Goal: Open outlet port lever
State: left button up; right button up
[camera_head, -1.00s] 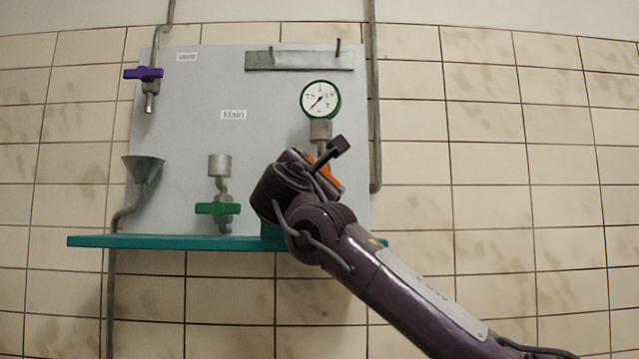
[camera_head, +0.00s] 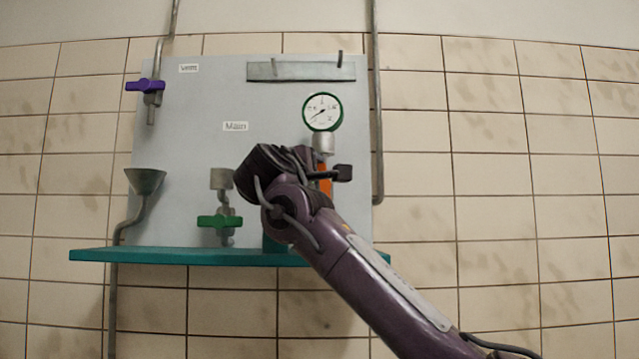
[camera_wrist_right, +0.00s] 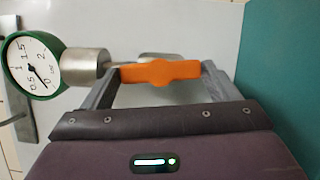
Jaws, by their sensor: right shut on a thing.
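The orange lever (camera_head: 325,182) is on the pipe below the round green-rimmed gauge (camera_head: 322,112). In the head view it looks upright and is partly hidden by my right gripper (camera_head: 318,174). In the right wrist view the orange lever (camera_wrist_right: 160,73) lies across between the two grey fingers of my right gripper (camera_wrist_right: 160,78), which is shut on it. A silver fitting (camera_wrist_right: 85,67) joins the lever's pipe to the gauge in that view. My left gripper is not in view.
A purple lever (camera_head: 145,86) is at the upper left and a green lever (camera_head: 219,221) at the lower middle. A funnel (camera_head: 145,181) stands at the left. A teal shelf (camera_head: 150,256) runs below the grey panel (camera_head: 215,100). A vertical pipe (camera_head: 377,120) borders the panel's right side.

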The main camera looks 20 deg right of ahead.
jog(key=shift+r, duration=0.1)
dwell(0.4)
jog(key=o, duration=0.9)
